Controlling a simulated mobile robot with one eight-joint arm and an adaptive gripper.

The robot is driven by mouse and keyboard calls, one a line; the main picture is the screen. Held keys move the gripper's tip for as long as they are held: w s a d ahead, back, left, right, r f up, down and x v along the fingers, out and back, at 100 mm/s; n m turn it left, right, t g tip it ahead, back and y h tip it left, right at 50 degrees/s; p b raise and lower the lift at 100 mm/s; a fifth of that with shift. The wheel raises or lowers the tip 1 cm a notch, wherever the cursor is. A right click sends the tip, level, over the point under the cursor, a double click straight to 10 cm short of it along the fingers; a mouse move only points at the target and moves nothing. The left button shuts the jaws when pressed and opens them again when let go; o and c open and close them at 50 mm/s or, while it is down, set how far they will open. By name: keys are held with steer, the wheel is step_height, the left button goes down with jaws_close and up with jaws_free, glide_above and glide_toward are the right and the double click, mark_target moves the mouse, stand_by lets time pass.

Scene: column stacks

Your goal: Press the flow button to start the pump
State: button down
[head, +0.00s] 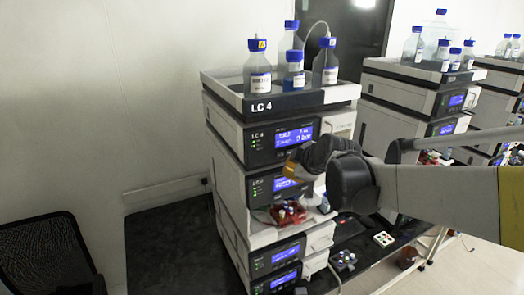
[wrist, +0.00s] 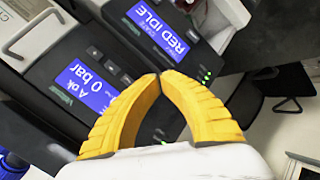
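The LC 4 column stack (head: 229,139) stands in the middle of the head view. Its upper module has a lit blue screen (head: 294,136), which appears to be the one reading "0 bar" in the wrist view (wrist: 86,86). Small dark buttons (wrist: 111,66) lie beside that screen; their labels are too small to read, so I cannot tell which is flow. My gripper (wrist: 159,75) has its two yellow fingers shut, tips together and empty, in front of the panel near the module edge. In the head view my gripper (head: 290,168) is by the stack front, partly hidden by my wrist. Contact cannot be told.
Blue-capped bottles (head: 259,67) stand on the stack's top tray (head: 225,88). More stacks (head: 385,88) stand to the right. A red rack (head: 288,212) sits lower down. A dark chair (head: 45,255) is at front left.

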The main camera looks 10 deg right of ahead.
mark_target(283, 161)
steer(key=shift+w+a, duration=0.2)
steer(key=shift+w, duration=0.35)
steer(key=shift+w+a, duration=0.15)
steer(key=shift+w, duration=0.35)
steer(key=shift+w, duration=0.1)
stand_by(0.7)
steer(key=shift+w+a+b, duration=0.15)
steer(key=shift+w+b, duration=0.15)
steer(key=shift+w+a, duration=0.1)
steer(key=shift+w, duration=0.3)
stand_by(0.5)
steer(key=shift+s, duration=0.15)
stand_by(0.3)
steer(key=shift+s+d, duration=0.25)
steer(key=shift+s, duration=0.45)
steer(key=shift+s+d, duration=0.25)
steer(key=shift+s, duration=0.55)
steer(key=shift+s+d, duration=0.25)
steer(key=shift+s, duration=0.55)
steer(key=shift+s+d, duration=0.25)
steer(key=shift+s, duration=0.55)
